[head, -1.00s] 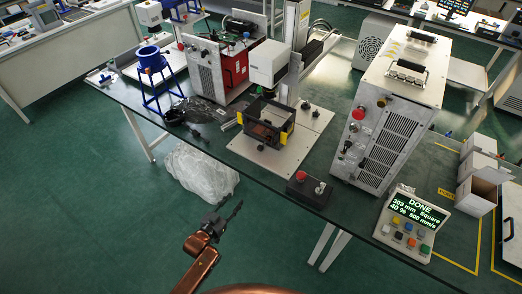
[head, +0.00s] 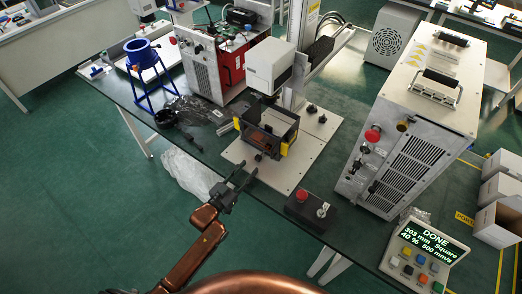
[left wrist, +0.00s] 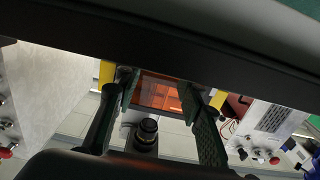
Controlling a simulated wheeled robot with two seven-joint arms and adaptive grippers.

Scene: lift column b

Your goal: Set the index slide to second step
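The lift station stands on the table: a white base plate (head: 305,158), an upright column (head: 303,22), a white head (head: 269,66) and a dark open-framed box (head: 266,130) with yellow corners. A small dark knob (head: 258,157) shows at the box's near face. I cannot tell for certain which part is the index slide. My left gripper (head: 247,174) is open and empty, near the plate's front edge, apart from the box. In the left wrist view, its spread fingers (left wrist: 155,118) frame an orange window (left wrist: 158,92) and a black cylinder (left wrist: 147,130). My right gripper is not in view.
A control box with a red button (head: 302,195) sits right of the gripper. A large vented cabinet (head: 410,150) and a display reading DONE (head: 430,240) stand further right. A blue funnel stand (head: 142,55) and dark cables (head: 185,112) lie left.

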